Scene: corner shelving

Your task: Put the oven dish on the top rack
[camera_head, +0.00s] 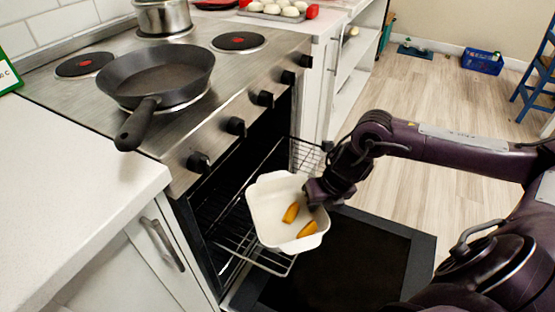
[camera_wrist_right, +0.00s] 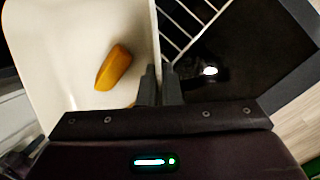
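The white oven dish (camera_head: 268,190) is over the front of the wire rack (camera_head: 262,264) at the open oven, tilted in the picture, with two orange-brown pieces of food inside. I cannot tell whether it rests on the rack. My right gripper (camera_head: 316,196) is shut on the dish's right wall. In the right wrist view, my right gripper (camera_wrist_right: 159,86) has its fingers on either side of the wall of the oven dish (camera_wrist_right: 75,50), with one food piece (camera_wrist_right: 114,68) showing. Rack wires (camera_wrist_right: 184,22) show beside it. My left gripper is not in view.
The dark oven door (camera_head: 345,262) is folded down below the dish. A frying pan (camera_head: 160,75) and a pot (camera_head: 163,17) stand on the stove above. Black knobs (camera_head: 236,126) stick out along the stove front. The wooden floor to the right is mostly free.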

